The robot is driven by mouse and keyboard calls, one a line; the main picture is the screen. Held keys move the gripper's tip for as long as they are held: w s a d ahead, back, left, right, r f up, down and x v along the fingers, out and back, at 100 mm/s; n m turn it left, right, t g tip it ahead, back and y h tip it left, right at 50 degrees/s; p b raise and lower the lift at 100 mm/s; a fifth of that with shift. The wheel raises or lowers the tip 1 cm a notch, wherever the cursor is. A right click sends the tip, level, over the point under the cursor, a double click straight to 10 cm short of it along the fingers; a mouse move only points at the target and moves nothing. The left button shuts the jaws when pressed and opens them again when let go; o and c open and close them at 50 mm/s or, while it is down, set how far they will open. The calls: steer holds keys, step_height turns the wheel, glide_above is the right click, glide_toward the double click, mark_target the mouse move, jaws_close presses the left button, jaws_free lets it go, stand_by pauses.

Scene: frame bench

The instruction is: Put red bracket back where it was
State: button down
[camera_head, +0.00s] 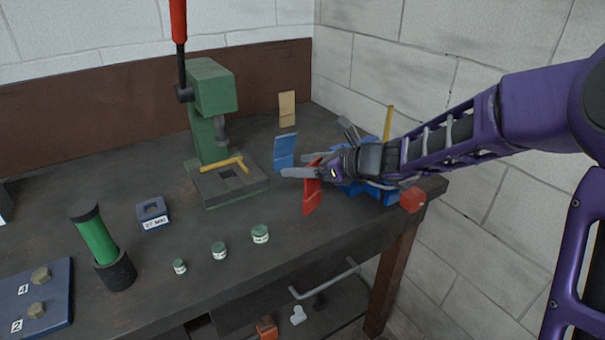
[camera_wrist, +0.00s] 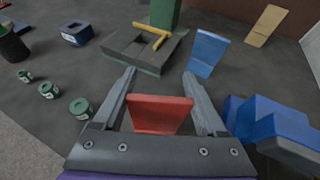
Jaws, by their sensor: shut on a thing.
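The red bracket (camera_head: 312,192) is a bent red plate held at my gripper (camera_head: 304,168), at the right part of the bench. In the wrist view the red bracket (camera_wrist: 160,113) lies between the two grey fingers of my gripper (camera_wrist: 158,76). The gripper is shut on it. Whether its lower edge touches the bench is hard to tell. A blue bracket (camera_head: 285,152) stands just behind and left of it, and a tan bracket (camera_head: 287,108) stands farther back near the wall.
A green press (camera_head: 210,90) with a yellow bar stands left of my gripper. A blue object (camera_wrist: 270,125) is close on the right, partly hidden by my arm in the head view. Several small green jars (camera_head: 260,234) line the front. A red block (camera_head: 412,200) sits at the right edge.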

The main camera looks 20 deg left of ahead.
steer(key=shift+f, duration=0.5)
steer(key=shift+f, duration=0.1)
jaws_free()
steer(key=shift+f, duration=0.1)
steer(key=p+v, duration=0.1)
steer(key=v, duration=1.1)
steer(key=shift+p, duration=0.35)
